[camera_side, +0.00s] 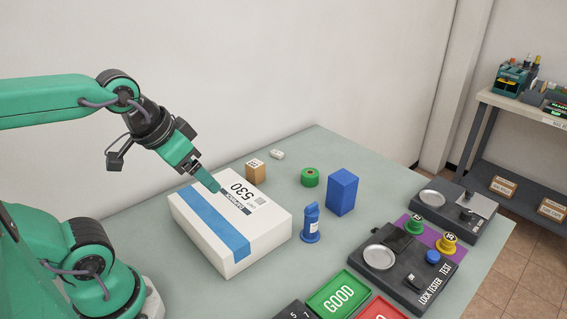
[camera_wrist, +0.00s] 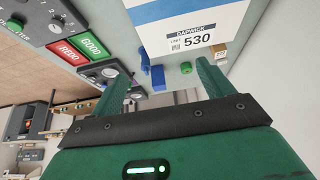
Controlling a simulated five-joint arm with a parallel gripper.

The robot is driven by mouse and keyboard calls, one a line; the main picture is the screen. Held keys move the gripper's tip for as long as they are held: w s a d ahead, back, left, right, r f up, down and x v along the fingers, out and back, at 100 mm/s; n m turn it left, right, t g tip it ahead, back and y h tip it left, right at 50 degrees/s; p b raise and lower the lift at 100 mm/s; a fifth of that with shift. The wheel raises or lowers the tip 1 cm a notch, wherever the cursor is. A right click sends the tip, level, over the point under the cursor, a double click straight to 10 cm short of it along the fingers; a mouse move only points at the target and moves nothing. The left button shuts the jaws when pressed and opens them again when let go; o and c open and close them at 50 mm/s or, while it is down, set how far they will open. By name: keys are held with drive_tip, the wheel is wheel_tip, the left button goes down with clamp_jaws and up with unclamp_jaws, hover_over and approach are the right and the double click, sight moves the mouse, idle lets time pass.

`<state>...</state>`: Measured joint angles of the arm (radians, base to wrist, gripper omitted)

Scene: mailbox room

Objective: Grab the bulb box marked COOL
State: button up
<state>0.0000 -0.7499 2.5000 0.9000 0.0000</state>
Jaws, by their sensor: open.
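No box with a readable COOL mark shows in either view. A plain blue upright box (camera_side: 342,192) stands on the table right of the white carton; it also shows small in the wrist view (camera_wrist: 158,79). A small tan box (camera_side: 255,174) with dark print too small to read sits behind the carton; it also shows in the wrist view (camera_wrist: 218,53). My gripper (camera_side: 217,187) is open and empty, tilted down over the white carton, apart from both boxes. Its two fingers (camera_wrist: 161,70) show spread in the wrist view.
The white carton (camera_side: 216,247) marked 530 lies under my gripper. A green roll (camera_side: 310,177), a blue stamp-like piece (camera_side: 311,224) and a small white item (camera_side: 277,154) stand nearby. The lock tester (camera_side: 405,272) and GOOD pad (camera_side: 338,298) lie at the front right.

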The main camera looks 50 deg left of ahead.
drive_tip(key=w, duration=0.1)
drive_tip(key=g, duration=0.6)
hover_over(341, 189)
drive_tip(key=w+a, duration=0.2)
drive_tip(key=shift+m, duration=0.3)
wheel_tip(341, 189, down, 12)
drive_tip(key=shift+w+d+f, duration=0.1)
drive_tip(key=shift+f, duration=0.05)
drive_tip(key=shift+w+f, duration=0.25)
drive_tip(key=shift+f, duration=4.15)
